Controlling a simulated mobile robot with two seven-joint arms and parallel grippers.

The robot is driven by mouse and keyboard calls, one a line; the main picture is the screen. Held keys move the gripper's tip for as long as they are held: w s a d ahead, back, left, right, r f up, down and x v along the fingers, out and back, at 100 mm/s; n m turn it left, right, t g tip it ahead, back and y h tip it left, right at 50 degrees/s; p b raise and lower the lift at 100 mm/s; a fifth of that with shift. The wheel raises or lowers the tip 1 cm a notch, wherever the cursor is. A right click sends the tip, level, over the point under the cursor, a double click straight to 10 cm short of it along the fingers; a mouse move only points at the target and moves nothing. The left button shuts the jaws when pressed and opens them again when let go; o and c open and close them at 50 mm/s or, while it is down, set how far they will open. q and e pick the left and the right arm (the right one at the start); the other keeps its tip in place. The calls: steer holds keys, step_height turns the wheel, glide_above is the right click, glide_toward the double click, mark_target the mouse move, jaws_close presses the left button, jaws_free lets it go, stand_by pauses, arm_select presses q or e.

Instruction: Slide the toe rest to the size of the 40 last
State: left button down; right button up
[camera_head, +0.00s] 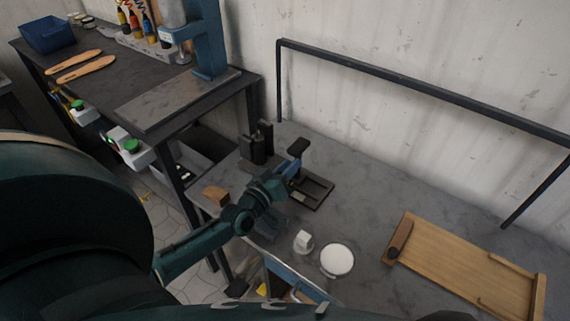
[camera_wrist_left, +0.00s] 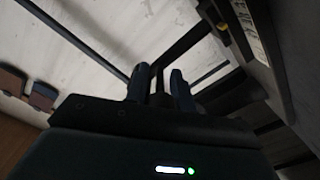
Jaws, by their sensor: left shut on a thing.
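A black fixture with a low rectangular frame (camera_head: 318,192) stands on the grey bench. A dark upright piece with a flat black top (camera_head: 299,146) rises at its back left; I take this as the toe rest. My left gripper (camera_head: 291,170) reaches it from the front left. In the left wrist view, its two fingers (camera_wrist_left: 158,88) close around a dark bar. A pale marked scale (camera_wrist_left: 243,28) and a small yellow pointer (camera_wrist_left: 222,36) show beside it; the numbers are unreadable. The 40 last cannot be identified. My right gripper is out of view.
A wooden block (camera_head: 215,196), a small white piece (camera_head: 303,241) and a round white-filled dish (camera_head: 337,260) lie nearby. A wooden board (camera_head: 465,270) lies at right. A black rail (camera_head: 420,90) runs along the back.

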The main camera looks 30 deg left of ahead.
arm_select(q)
steer(key=c, duration=1.2)
jaws_free()
steer(key=s, duration=0.8)
steer(key=s+a, duration=0.1)
steer(key=s, duration=0.4)
steer(key=shift+s, duration=0.1)
steer(key=shift+d, duration=0.1)
